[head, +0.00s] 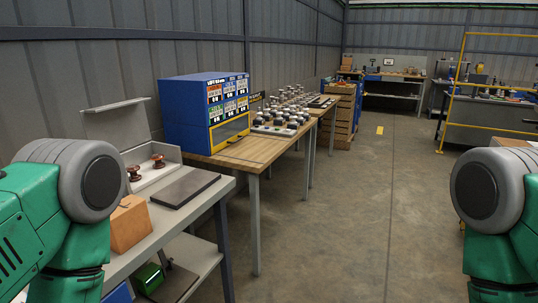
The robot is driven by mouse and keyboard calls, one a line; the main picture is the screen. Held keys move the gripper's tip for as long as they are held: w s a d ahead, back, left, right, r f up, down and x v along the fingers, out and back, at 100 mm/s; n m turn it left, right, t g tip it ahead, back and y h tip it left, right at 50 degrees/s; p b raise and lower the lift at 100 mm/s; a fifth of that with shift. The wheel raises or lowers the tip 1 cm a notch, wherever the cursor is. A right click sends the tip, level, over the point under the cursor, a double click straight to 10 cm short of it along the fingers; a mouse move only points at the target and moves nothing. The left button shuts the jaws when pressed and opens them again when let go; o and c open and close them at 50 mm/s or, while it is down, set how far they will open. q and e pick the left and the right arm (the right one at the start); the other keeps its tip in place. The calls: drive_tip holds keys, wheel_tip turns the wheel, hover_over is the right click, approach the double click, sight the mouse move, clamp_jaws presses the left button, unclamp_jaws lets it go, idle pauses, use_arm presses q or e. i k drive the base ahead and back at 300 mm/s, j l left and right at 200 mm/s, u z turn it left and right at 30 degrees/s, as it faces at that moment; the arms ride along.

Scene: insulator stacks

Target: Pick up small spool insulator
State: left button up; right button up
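Two small brown spool-shaped insulators stand in an open grey case on the near bench at the left. One spool insulator (159,161) is further right and back; the other spool insulator (133,172) is nearer my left arm and partly close to its edge in the picture. The open case (165,178) has its lid raised at the back. My green and grey arm parts show at the left and right edges. Neither gripper shows in the head view, so I cannot see their fingers.
A brown block (130,224) and a dark flat plate (185,188) lie on the near bench (208,202). A blue cabinet (190,115) stands on a wooden table (255,150) beyond. A yellow frame (455,90) stands at the right. The middle floor is clear.

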sight(132, 169)
drive_tip(key=u, duration=1)
